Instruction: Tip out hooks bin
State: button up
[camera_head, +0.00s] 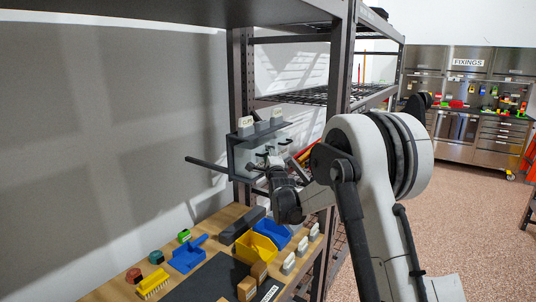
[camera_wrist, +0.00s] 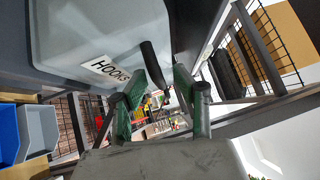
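The hooks bin (camera_wrist: 105,35) fills the upper left of the wrist view, a pale grey bin with a white HOOKS label (camera_wrist: 110,68). A black bar handle (camera_wrist: 154,64) sticks out from its front. My gripper (camera_wrist: 155,95) is open, its green-padded fingers apart. The handle's end shows between the fingers, with gaps visible at both sides; I cannot tell whether they touch it. In the head view my gripper (camera_head: 272,170) is in front of the bin rack (camera_head: 238,150), partly hidden by my wrist. Which bin there is the hooks bin cannot be read.
Below, the wooden bench holds a yellow bin (camera_head: 256,248), a blue bin (camera_head: 272,233), a blue dustpan (camera_head: 187,255), a yellow brush (camera_head: 153,283) and a dark tray (camera_head: 215,278). A dark shelf post (camera_head: 339,100) stands close to my arm.

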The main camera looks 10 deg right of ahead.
jog(key=shift+w, duration=0.15)
grip_shut()
